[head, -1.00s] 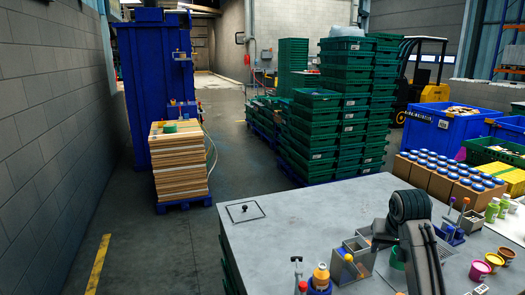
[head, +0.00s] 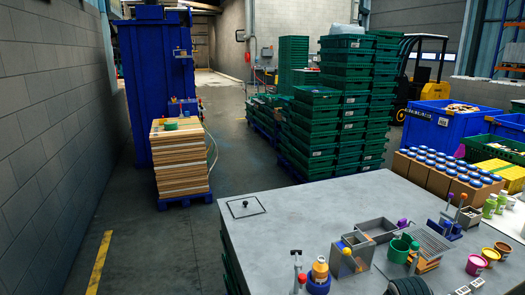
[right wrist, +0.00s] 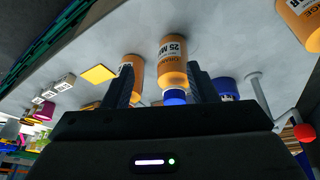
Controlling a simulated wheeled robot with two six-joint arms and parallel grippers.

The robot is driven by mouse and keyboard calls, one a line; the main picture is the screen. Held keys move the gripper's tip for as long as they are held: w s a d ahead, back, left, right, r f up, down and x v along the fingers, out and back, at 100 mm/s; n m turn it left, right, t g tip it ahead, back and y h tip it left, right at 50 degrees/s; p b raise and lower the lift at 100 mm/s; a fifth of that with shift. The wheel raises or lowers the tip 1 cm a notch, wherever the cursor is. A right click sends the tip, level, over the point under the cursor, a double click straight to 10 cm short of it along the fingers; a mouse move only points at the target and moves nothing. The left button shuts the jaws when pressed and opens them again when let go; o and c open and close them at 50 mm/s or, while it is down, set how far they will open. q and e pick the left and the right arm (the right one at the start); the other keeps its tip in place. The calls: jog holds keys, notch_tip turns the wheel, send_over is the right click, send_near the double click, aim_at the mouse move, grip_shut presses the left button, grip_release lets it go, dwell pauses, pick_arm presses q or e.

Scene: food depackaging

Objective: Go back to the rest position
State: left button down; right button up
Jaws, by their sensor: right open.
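In the right wrist view my right gripper (right wrist: 160,84) is open, its two dark fingers spread. In the head view only a dark, rounded part of my arm shows at the bottom edge of the table; the right gripper itself is not visible there. My left gripper is in neither view.
Blue-lidded jars in cartons (head: 440,170) stand at the right.

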jog(key=s+a+f+n, duration=0.15)
jog(key=s+f, duration=0.25)
jog(key=s, duration=1)
jog(key=s+a+f+n, duration=0.15)
jog(key=s+f, duration=0.25)
jog(key=s, duration=1)
notch_tip(320, 180, down, 37)
jog(key=d+m+g+b, duration=0.1)
jog(key=d+g+b, duration=0.1)
jog(key=b, duration=0.4)
jog(key=s+d+f+b, duration=0.1)
jog(key=s+f+b, duration=0.4)
jog(key=s+f, duration=1.3)
notch_tip(320, 180, down, 5)
jog(key=shift+s+r+g, duration=0.15)
jog(key=shift+s+g, duration=0.15)
jog(key=shift+g, duration=0.1)
